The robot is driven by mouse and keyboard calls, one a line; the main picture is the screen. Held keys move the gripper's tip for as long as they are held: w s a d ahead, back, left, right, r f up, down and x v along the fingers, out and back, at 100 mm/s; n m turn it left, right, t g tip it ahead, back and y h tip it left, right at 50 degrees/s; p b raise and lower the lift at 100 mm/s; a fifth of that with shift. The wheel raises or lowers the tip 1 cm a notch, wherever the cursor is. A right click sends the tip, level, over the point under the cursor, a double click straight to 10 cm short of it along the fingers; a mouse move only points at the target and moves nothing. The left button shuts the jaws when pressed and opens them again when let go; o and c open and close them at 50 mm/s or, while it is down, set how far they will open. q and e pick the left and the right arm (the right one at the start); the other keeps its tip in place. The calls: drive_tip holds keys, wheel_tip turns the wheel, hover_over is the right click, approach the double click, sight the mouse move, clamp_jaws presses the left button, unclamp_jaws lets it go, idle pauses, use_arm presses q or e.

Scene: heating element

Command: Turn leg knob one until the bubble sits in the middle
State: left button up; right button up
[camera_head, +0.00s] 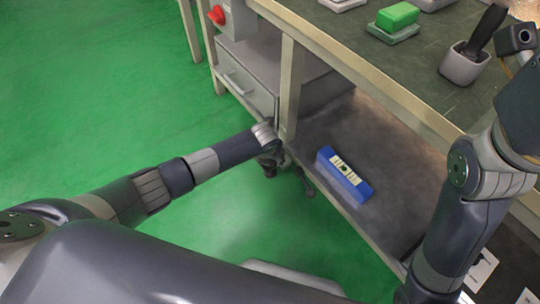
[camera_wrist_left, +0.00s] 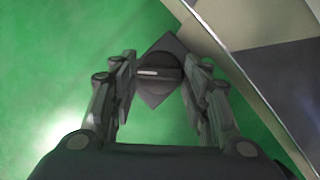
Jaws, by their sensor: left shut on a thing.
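The leg knob (camera_wrist_left: 160,72) is a dark round knob with a pale line across its face, in front of a grey square plate (camera_wrist_left: 168,42), in the left wrist view. My left gripper (camera_wrist_left: 161,73) has a finger on each side of the knob and is shut on it. In the head view my left gripper (camera_head: 270,166) is at the bench's near leg, and the knob cannot be made out clearly. A blue spirit level (camera_head: 358,187) with a pale vial lies on the lower shelf. Its bubble is too small to place. My right gripper's fingers are not visible.
The lower shelf (camera_head: 375,135) is mostly bare around the level. The bench top (camera_head: 440,65) above holds a green block (camera_head: 397,15) and a grey cup (camera_head: 464,65) with a dark handle in it. A red knob (camera_head: 216,15) is on a box at upper left. Green floor is clear.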

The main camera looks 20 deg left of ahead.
use_arm(q)
drive_tip(key=o, duration=1.1)
drive_tip(key=shift+c, duration=0.2)
